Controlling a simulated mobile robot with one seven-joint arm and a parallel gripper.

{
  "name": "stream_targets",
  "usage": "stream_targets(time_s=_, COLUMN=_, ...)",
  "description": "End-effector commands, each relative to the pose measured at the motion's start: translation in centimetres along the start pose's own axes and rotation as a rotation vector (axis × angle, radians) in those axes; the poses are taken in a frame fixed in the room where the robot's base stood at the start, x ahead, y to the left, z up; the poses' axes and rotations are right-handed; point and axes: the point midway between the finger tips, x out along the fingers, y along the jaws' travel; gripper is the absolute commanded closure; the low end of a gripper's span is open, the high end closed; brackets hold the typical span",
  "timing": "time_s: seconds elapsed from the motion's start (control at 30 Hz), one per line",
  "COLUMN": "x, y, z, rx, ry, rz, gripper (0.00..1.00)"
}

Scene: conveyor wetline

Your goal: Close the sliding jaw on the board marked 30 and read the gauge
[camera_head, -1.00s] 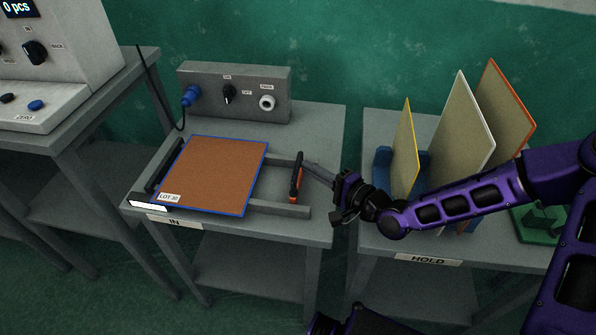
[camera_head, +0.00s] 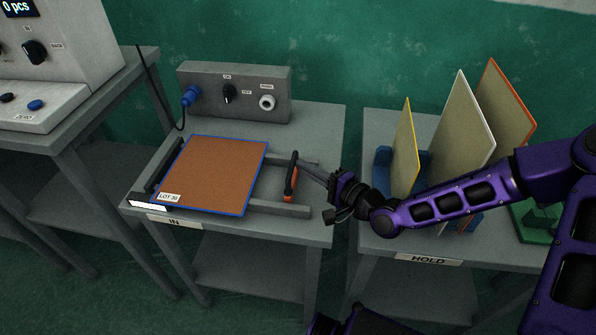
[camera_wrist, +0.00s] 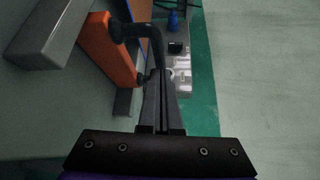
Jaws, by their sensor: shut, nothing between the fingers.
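The brown board (camera_head: 213,175) with blue edges and a LOT 30 label (camera_head: 170,197) lies flat in a grey frame on the table marked IN. The sliding jaw (camera_head: 291,184), orange with a black handle, stands between the frame's two rails, with a gap between it and the board's right edge. In the wrist view the jaw (camera_wrist: 108,50) and its black handle (camera_wrist: 150,32) are close ahead. My gripper (camera_head: 306,168) is shut and empty at the jaw's right side, its fingertips by the handle. I cannot tell whether they touch. No gauge reading is legible on this fixture.
A grey control box (camera_head: 234,92) with a knob and blue plug stands behind the board. The HOLD table (camera_head: 385,232) on the right carries upright boards in racks. A machine (camera_head: 62,60) with a display reading 0 pcs stands at the left.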

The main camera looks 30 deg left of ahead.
Motion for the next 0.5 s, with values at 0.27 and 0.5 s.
stream_targets(time_s=0.27, x=0.62, y=0.02, z=0.47, rx=-0.001, ry=-0.002, rz=0.0, gripper=1.0)
stream_targets(time_s=0.5, x=1.1, y=0.04, z=0.84, rx=0.0, ry=-0.002, rz=0.0, gripper=1.0)
